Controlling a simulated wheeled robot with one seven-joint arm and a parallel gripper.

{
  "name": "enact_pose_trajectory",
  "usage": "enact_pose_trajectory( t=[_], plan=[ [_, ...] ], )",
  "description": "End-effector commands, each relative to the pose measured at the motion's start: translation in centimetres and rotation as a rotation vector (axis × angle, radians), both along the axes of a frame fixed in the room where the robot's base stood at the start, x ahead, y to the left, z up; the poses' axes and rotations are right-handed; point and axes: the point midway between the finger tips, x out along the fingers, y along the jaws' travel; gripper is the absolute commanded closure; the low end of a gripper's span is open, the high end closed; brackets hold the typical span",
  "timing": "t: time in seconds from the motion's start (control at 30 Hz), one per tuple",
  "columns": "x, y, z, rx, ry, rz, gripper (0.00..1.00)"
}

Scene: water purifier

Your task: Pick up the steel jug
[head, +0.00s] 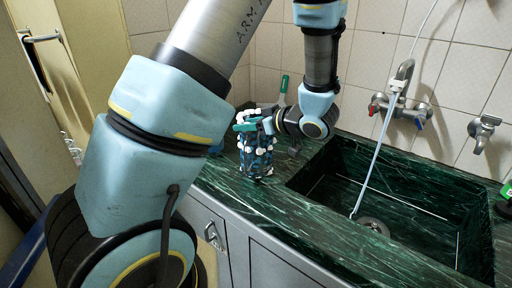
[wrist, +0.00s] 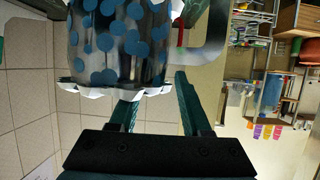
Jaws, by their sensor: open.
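The steel jug (head: 257,160), shiny with blue dots and white edging, stands on the dark green counter left of the sink. My gripper (head: 248,122) is at the jug's top, reaching in from the right, with its green fingers open. In the wrist view the jug (wrist: 118,40) fills the upper left, with its handle (wrist: 208,45) at its right. The right finger (wrist: 190,100) lies near the handle; the left finger's tip is hidden by the jug's edge. I cannot tell whether either finger touches the jug.
The green stone sink basin (head: 405,215) opens right of the jug. A tap (head: 400,95) and a thin hose (head: 378,150) are above it. A green-handled item (head: 284,86) stands behind my gripper near the tiled wall. Grey cabinets (head: 268,268) are below the counter.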

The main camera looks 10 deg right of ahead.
Motion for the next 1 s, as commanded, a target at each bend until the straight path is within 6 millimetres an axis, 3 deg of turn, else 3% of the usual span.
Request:
enact_pose_trajectory(
  t=[0.27,0.7,1.0],
  plan=[
    [0.25,0.22,-0.16,-0.001,-0.001,0.0,0.52],
    [0.22,0.22,-0.16,-0.001,0.001,0.0,1.0],
    [0.21,0.23,-0.2,-0.001,0.001,0.0,1.0]
  ],
)
